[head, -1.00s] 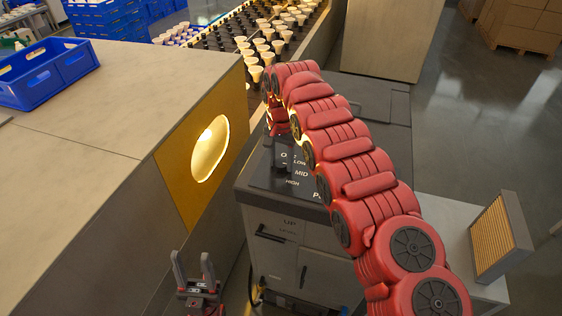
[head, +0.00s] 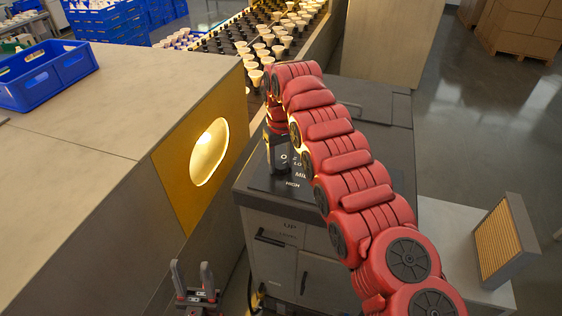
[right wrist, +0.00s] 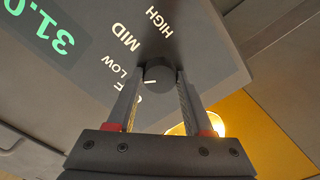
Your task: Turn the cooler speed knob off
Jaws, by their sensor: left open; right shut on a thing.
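The cooler's speed knob (right wrist: 160,73) is a dark round knob with a white pointer line, in the middle of the right wrist view. The line points left, roughly between the LOW and OFF marks; OFF is partly hidden by a finger. My right gripper (right wrist: 159,84) is shut on the knob, one finger on each side. In the head view my right gripper (head: 277,152) is over the cooler's dark top panel (head: 257,182), and the knob is largely hidden. My left gripper (head: 193,277) is open and empty, low in front of the cooler.
A yellow panel with a glowing round opening (head: 209,152) is left of the cooler. A blue crate (head: 42,73) stands on the bench. A conveyor of bulbs (head: 262,50) runs behind. A framed filter (head: 503,238) stands at right. The wrist view shows a green display (right wrist: 58,30).

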